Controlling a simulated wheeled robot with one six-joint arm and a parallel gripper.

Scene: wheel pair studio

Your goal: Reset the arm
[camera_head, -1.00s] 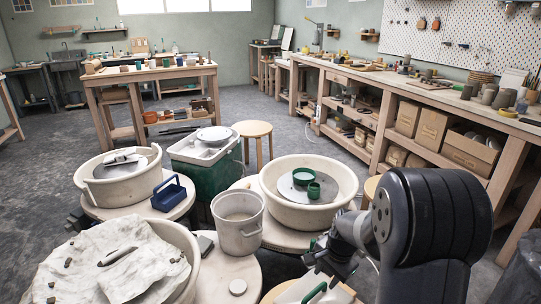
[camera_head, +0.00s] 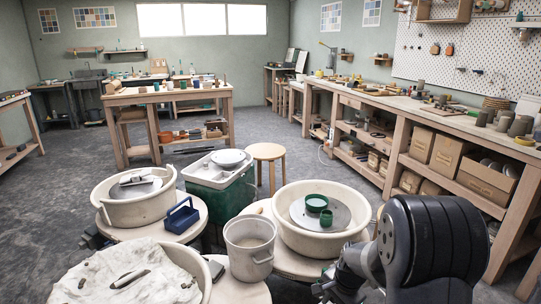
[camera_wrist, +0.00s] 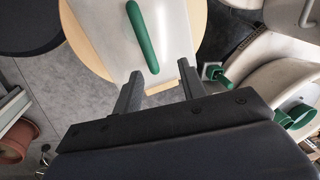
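Beyond the fingertips is a pale board with a green bar handle (camera_wrist: 143,38), resting on a round wooden top (camera_wrist: 75,35). I cannot tell the gap between fingers and board.
Close in front stand a pottery wheel with green cups (camera_head: 318,203), a grey bucket (camera_head: 249,245), a cloth-covered basin (camera_head: 125,275) and a blue caddy (camera_head: 180,215). A stool (camera_head: 266,153) stands behind. A long workbench (camera_head: 400,105) lines the right. Floor is free at centre left.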

